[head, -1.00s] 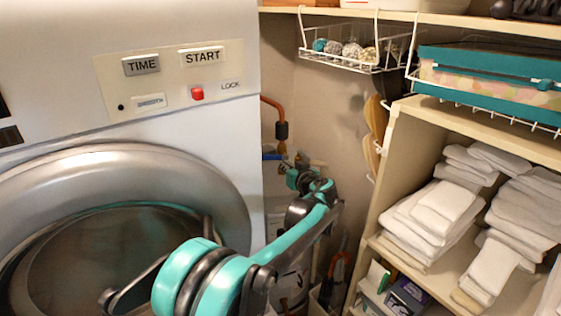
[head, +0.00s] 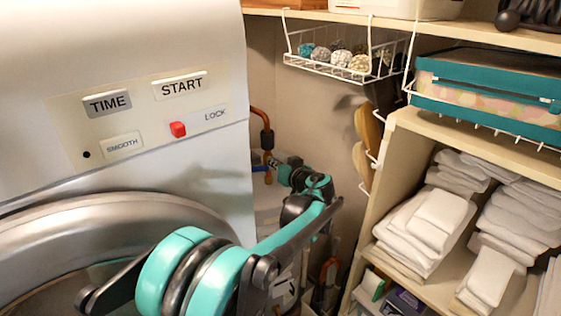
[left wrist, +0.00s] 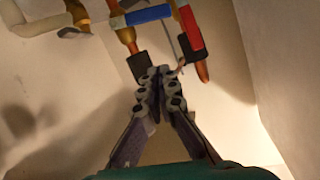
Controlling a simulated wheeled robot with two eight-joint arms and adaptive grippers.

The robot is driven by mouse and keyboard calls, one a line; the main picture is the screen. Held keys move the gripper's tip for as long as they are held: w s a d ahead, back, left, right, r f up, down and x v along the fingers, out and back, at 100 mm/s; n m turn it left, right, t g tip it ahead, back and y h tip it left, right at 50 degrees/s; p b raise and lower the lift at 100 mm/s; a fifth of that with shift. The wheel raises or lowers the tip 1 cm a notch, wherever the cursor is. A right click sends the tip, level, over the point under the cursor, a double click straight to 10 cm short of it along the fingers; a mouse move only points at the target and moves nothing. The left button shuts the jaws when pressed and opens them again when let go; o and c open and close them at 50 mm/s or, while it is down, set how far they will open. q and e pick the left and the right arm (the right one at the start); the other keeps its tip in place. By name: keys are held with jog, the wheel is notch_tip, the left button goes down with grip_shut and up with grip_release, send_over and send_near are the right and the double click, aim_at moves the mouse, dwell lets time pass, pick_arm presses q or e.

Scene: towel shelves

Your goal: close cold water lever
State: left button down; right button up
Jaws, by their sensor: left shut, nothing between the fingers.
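The blue lever (left wrist: 149,14) lies across copper piping at the top of the left wrist view. A red lever (left wrist: 190,27) is right of it, angled down beside a copper pipe. In the head view only a small blue piece (head: 259,168) shows by the pipes, partly hidden near my gripper. My left gripper (head: 280,166) reaches into the gap between the washer and the shelves. In the left wrist view its fingers (left wrist: 160,74) are shut and empty, with the tips just below the levers. Whether they touch anything is unclear. My right gripper is out of view.
The washer front (head: 215,140) stands close on the left of my arm. Shelves with folded white towels (head: 425,225) stand on the right. A wire basket (head: 345,62) hangs above the gap. Brushes (head: 366,130) hang on the shelf side.

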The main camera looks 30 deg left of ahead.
pick_arm(q)
jog(key=p, duration=0.1)
send_over(256, 167)
jog(key=d, duration=0.3)
notch_tip(256, 167, down, 2)
jog(key=f, duration=0.4)
jog(key=shift+a+f+p, duration=0.1)
jog(key=shift+a+p, duration=0.3)
jog(key=shift+s, duration=0.1)
jog(key=f+b, duration=0.1)
jog(key=b, duration=0.2)
jog(key=shift+s+a+f, duration=0.1)
jog(key=shift+s+f, duration=0.2)
jog(key=shift+f, duration=0.05)
jog(key=shift+r, duration=0.3)
